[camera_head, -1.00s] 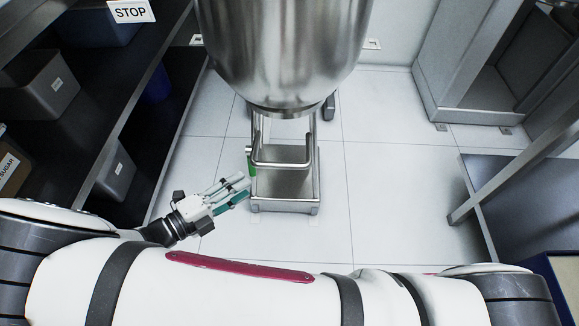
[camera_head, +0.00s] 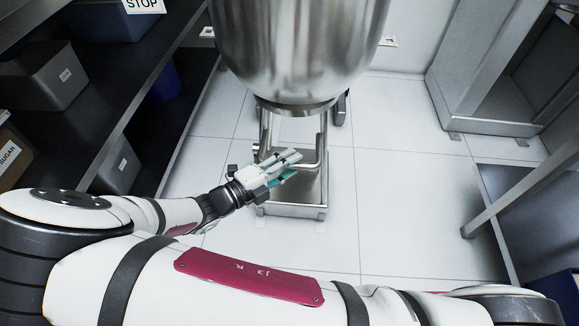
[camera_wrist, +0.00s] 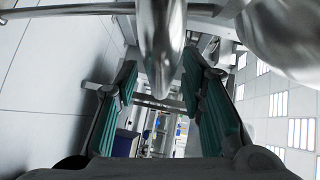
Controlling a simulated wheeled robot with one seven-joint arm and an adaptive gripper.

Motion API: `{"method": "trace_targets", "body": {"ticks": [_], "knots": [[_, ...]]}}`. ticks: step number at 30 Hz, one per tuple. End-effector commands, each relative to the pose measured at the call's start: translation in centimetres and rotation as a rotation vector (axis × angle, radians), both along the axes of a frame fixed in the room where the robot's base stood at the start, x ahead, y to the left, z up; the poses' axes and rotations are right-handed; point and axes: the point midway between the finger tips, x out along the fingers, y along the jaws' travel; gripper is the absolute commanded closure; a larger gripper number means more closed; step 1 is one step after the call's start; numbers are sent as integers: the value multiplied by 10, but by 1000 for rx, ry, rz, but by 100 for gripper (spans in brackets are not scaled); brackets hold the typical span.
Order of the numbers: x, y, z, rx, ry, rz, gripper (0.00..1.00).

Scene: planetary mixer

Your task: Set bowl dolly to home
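The bowl dolly (camera_head: 292,210) is a low steel platform with a bent tube handle (camera_head: 318,150), below the large steel mixer bowl (camera_head: 300,45) in the head view. My gripper (camera_head: 296,163) is over the dolly's left part, with its fingers pointing right toward the handle and covering part of it. In the wrist view my gripper (camera_wrist: 163,85) is open, its two green-padded fingers apart. A shiny metal tube (camera_wrist: 160,40), apparently the handle, comes down from the top between the fingers. Contact with the fingers cannot be told.
Dark shelving (camera_head: 130,110) with grey bins (camera_head: 45,75) stands on the left. A steel cabinet (camera_head: 490,90) and a metal frame with a slanted leg (camera_head: 520,185) stand on the right. The tiled floor (camera_head: 400,180) right of the dolly is clear.

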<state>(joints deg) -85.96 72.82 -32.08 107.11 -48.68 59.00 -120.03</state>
Motion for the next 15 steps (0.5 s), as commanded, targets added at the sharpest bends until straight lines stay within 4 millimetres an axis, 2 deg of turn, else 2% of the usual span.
{"method": "trace_targets", "body": {"ticks": [10, 11, 15], "knots": [[3, -4, 0, -1, 1, -1, 64], [3, -4, 0, -1, 1, -1, 66], [3, -3, 0, 0, 0, 0, 98]]}}
